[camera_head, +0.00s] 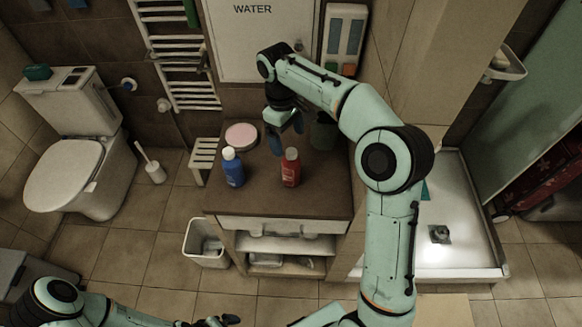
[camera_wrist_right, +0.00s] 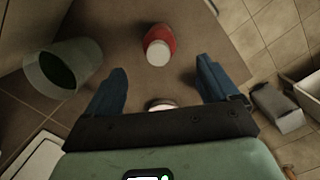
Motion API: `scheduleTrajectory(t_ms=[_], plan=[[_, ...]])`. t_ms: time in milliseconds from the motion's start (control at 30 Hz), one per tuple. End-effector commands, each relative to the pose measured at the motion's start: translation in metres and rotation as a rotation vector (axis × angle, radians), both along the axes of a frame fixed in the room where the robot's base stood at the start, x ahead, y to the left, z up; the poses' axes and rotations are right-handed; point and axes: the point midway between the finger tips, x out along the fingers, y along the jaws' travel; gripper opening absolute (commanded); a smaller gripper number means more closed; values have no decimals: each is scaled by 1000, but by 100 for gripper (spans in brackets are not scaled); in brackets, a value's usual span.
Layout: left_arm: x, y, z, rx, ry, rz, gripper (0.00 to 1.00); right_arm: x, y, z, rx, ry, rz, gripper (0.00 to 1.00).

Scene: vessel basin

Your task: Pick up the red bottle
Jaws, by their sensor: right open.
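The red bottle (camera_head: 291,169) has a white cap and stands upright on the dark brown cabinet top (camera_head: 310,200) in the head view. In the right wrist view the red bottle (camera_wrist_right: 160,42) shows from above, beyond the fingertips and between their lines. My right gripper (camera_head: 287,133) is open and empty, above the cabinet and behind the red bottle; its blue fingers (camera_wrist_right: 160,85) stand apart in the wrist view. They do not touch the bottle. My left gripper (camera_head: 217,321) is partly cut off at the bottom edge; its jaw state is unclear.
A blue bottle (camera_head: 233,168) stands left of the red one. A round pink-topped thing (camera_head: 241,135) lies behind it. A dark green container (camera_wrist_right: 62,68) is beside the right gripper. A pale round top (camera_wrist_right: 162,104) is partly hidden by the gripper. The cabinet's front is clear.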

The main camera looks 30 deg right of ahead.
Motion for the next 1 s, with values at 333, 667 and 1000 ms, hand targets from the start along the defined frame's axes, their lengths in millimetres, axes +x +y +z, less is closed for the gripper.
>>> scheduleTrajectory(t_ms=[333,667,1000], plan=[[-13,0,-14,-1,15,-1,100,-5,-2,-44,2,1,0,88],[-20,0,-24,0,22,0,100,-10,-6,-88,1,2,-1,88],[-20,0,-24,0,23,0,100,-10,-6,-93,2,-1,0,84]])
